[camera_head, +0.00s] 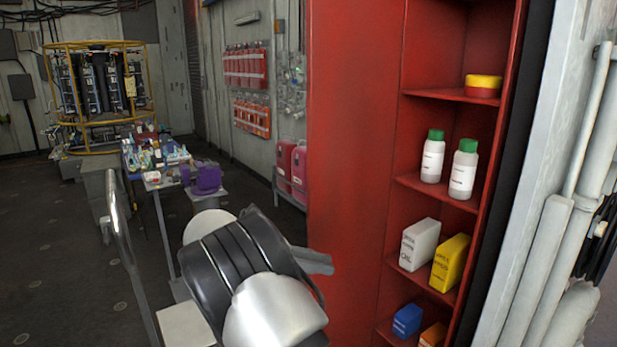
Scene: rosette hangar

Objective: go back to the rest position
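My arm reaches up from the bottom middle of the view, its white and black links in front of the left side of a red cabinet (352,150). Grey finger-like parts, seemingly my gripper (318,262), stick out to the right behind the arm. Most of the gripper is hidden by the arm links, so its opening does not show. I see nothing held in the visible part.
The cabinet shelves hold a yellow-red tin (483,86), two white bottles (433,160), a white box (420,245), a yellow box (450,262) and a blue box (407,320). A cluttered table (152,178) stands left. Pipes (545,250) run at right. Floor at far left is open.

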